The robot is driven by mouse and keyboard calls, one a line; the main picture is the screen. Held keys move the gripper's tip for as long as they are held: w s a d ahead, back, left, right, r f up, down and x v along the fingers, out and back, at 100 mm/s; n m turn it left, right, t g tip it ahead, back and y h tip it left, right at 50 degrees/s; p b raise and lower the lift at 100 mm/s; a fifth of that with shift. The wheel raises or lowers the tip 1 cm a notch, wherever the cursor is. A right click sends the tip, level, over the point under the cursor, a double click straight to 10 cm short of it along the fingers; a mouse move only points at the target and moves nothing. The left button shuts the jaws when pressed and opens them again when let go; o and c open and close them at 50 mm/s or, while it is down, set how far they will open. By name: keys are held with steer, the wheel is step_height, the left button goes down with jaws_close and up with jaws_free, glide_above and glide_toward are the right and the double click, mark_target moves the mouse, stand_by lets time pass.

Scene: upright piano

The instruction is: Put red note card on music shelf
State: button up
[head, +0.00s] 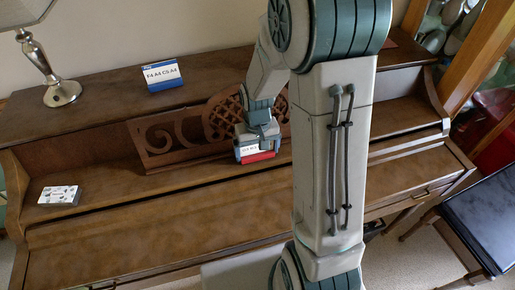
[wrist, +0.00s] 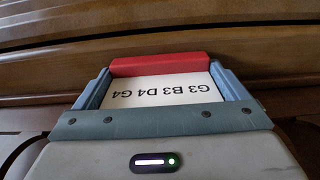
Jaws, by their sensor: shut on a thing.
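The red note card (head: 262,157) is white with a red edge strip and sits between the fingers of my gripper (head: 257,150). In the wrist view the card (wrist: 165,90) reads "G3 B3 D4 G4" upside down, with a blue-grey finger on each side of it. My gripper (wrist: 160,76) is shut on it. In the head view the card is in front of the carved wooden music shelf (head: 160,142) on the piano, whose right part is hidden behind my arm. Whether the card touches the shelf or the piano I cannot tell.
A blue-edged note card (head: 162,76) stands on the piano top (head: 110,95), near a silver lamp (head: 52,75) at the left. A small white box-like item (head: 58,195) lies on the piano's left ledge. The closed brown lid (head: 140,235) in front is clear. A dark bench (head: 485,225) stands at right.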

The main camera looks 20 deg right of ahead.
mark_target(258, 154)
steer(key=shift+f, duration=0.1)
steer(key=o, duration=0.6)
steer(key=shift+o, duration=0.2)
step_height(258, 154, up, 12)
steer(key=shift+f, duration=0.25)
steer(key=s+r+t, duration=0.1)
steer(key=s+r, duration=0.2)
steer(key=s, duration=0.4)
steer(key=s+r+t, duration=0.2)
steer(key=s+r, duration=0.1)
steer(key=s, duration=0.4)
steer(key=shift+s, duration=0.1)
